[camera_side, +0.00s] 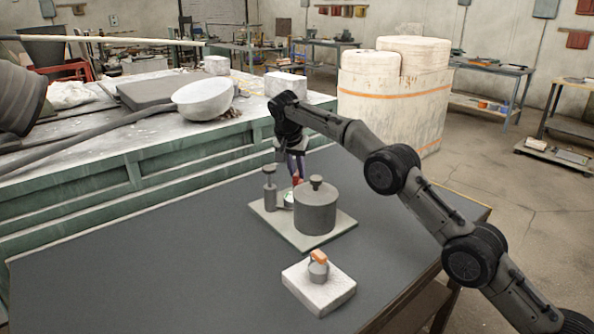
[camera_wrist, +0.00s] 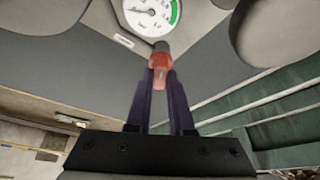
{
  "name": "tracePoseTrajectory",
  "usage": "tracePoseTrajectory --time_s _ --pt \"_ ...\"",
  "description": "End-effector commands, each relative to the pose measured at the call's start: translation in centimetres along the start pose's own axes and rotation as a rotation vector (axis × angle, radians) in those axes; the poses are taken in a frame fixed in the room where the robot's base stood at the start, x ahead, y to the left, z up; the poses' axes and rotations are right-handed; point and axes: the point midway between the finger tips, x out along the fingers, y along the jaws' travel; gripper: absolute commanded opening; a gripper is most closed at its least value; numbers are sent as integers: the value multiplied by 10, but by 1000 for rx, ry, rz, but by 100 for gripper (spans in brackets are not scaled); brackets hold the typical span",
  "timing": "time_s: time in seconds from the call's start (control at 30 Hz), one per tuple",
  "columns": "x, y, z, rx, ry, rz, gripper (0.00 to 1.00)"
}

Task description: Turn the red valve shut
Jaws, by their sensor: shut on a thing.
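The red valve (camera_wrist: 160,62) is in the wrist view, its handle between the two dark purple fingers of my gripper (camera_wrist: 160,80). The fingers are shut on its sides. In the side view a bit of the red valve (camera_side: 297,178) shows below my gripper (camera_side: 296,170), behind the grey cylindrical tank (camera_side: 315,210), which hides its lower part. A white gauge (camera_wrist: 150,14) with a green band lies just beyond the valve in the wrist view.
The tank and a thin grey post (camera_side: 270,190) stand on a light base plate (camera_side: 332,239) on the dark table (camera_side: 130,265). In front, a pale block (camera_side: 325,295) holds a small grey piece with an orange top (camera_side: 319,257). The table's left side is clear.

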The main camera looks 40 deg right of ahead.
Motion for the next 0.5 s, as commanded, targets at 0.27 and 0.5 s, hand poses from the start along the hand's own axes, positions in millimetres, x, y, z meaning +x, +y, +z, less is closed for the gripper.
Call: tracePoseTrajectory --time_s 0.27,0.5 --pt "-1 0 0 24 3 7 0" --pt "-1 0 0 22 3 7 36"
